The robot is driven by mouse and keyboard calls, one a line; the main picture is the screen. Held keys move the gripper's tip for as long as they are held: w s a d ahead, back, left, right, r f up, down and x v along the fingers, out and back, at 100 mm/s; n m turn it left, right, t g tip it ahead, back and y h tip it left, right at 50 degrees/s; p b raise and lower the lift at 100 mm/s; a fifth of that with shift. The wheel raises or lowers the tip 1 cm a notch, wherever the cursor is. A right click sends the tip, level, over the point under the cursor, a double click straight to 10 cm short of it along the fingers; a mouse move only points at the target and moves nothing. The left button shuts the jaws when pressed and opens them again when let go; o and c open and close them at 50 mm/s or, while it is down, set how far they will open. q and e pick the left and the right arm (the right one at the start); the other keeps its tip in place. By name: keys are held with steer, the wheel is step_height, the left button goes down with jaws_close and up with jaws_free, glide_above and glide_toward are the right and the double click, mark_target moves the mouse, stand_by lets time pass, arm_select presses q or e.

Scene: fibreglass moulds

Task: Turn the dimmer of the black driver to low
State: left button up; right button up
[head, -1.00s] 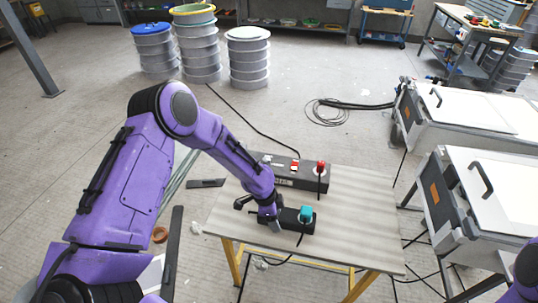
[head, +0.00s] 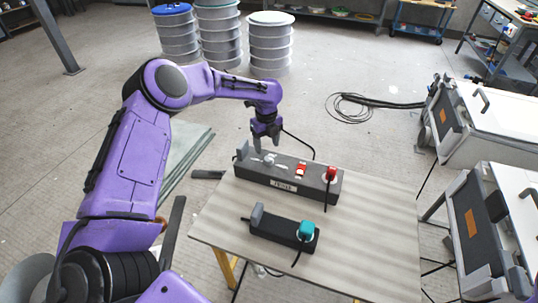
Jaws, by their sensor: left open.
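Two dark boxes lie on the wooden table. The larger dark grey box (head: 318,197), at the back, has a pale label, a small light grey knob (head: 268,159), a red switch (head: 301,169) and a red plug (head: 331,174). The smaller black box (head: 274,228), in front, has a grey upright piece (head: 257,214) at its left end and a teal plug (head: 306,230) at its right. I cannot tell from the picture which is the driver. My left gripper (head: 266,139) is open and empty, fingers down, above the larger box's left part near the knob. My right gripper is out of view.
The table (head: 370,235) has bare room at its right and front left. Cables run off the boxes. White-topped mould units (head: 485,225) stand close to the right. Stacked drums (head: 270,45) stand at the back.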

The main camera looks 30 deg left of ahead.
mark_target(269, 158)
arm_select(q)
steer(key=f, duration=0.6)
steer(key=shift+w+d+f+p, duration=0.25)
steer(key=shift+w+d+p, duration=0.05)
steer(key=shift+w+p, duration=0.1)
steer(key=shift+s+f, duration=0.1)
steer(key=shift+f, duration=0.05)
steer(key=shift+s, duration=0.15)
steer(key=c, duration=1)
steer(key=shift+c, duration=0.2)
